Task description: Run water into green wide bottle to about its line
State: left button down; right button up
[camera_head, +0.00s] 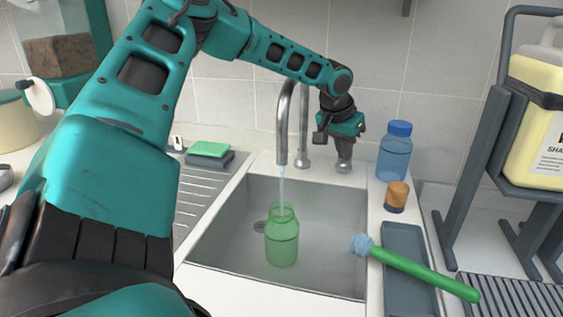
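The green wide bottle (282,246) stands upright in the sink, open at the top. A thin stream of water (282,188) falls from the metal faucet (283,125) into its mouth. A faint line crosses the bottle's middle; the exact water level is hard to tell. My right gripper is not in view.
A green-handled brush (425,272) lies across a grey tray (404,245). A green sponge (209,149) sits at the back left. A shampoo jug (540,125) stands in a rack at right.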

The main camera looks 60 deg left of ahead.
pick_arm(q)
notch_tip(320, 180, up, 4)
jog(key=p, duration=0.3)
jog(key=shift+f, duration=0.3)
jog(key=d+p+v, duration=0.1)
jog(key=p+v, duration=0.4)
jog(key=v, duration=0.1)
jog(key=shift+d+r+p, duration=0.25)
jog(key=shift+p, duration=0.05)
dwell(0.4)
